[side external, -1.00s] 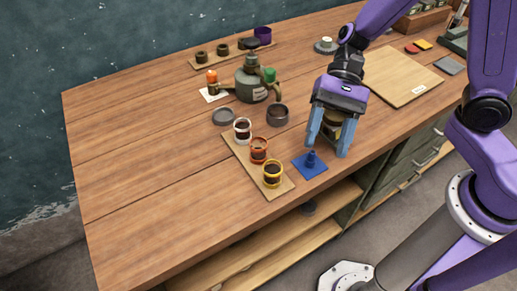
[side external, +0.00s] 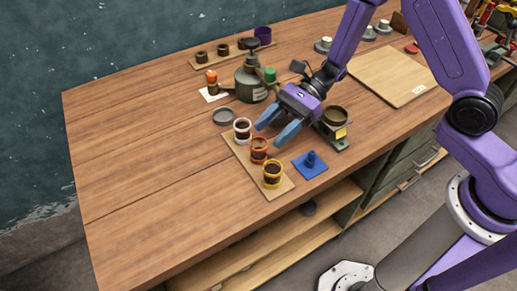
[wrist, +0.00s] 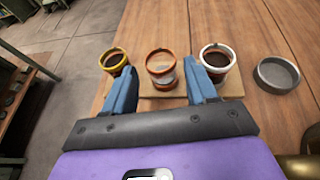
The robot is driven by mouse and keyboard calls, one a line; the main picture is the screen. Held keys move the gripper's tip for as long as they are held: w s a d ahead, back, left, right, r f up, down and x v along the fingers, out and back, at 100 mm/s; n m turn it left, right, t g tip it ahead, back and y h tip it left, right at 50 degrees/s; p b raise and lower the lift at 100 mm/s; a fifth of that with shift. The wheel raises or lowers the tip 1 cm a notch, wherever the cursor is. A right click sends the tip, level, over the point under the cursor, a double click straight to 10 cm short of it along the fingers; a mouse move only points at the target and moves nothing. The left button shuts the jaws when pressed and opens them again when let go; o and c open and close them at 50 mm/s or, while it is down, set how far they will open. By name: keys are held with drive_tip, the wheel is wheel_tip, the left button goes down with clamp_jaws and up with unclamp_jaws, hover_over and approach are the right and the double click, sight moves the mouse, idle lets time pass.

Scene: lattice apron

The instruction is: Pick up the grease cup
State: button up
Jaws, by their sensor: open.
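No label tells me which one is the grease cup. My gripper (side external: 270,134) is open and empty, tilted with its blue fingers pointing at the row. In the wrist view the orange-rimmed cup (wrist: 161,70) shows between the fingertips, beyond them. The yellow-rimmed cup (wrist: 114,61) is to its left and the white-rimmed cup (wrist: 217,60) to its right. No finger clearly touches a cup.
A shallow grey dish (side external: 223,116) lies behind the row. A green-grey bottle (side external: 251,84) stands behind my gripper. A blue mat with a blue piece (side external: 310,163) and a brass cup (side external: 337,115) on a dark base are to the right. The table's left side is clear.

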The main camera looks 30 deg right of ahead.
sight(258, 149)
drive_tip(key=shift+f, duration=0.95)
drive_tip(key=x, duration=0.5)
drive_tip(key=c, duration=0.8)
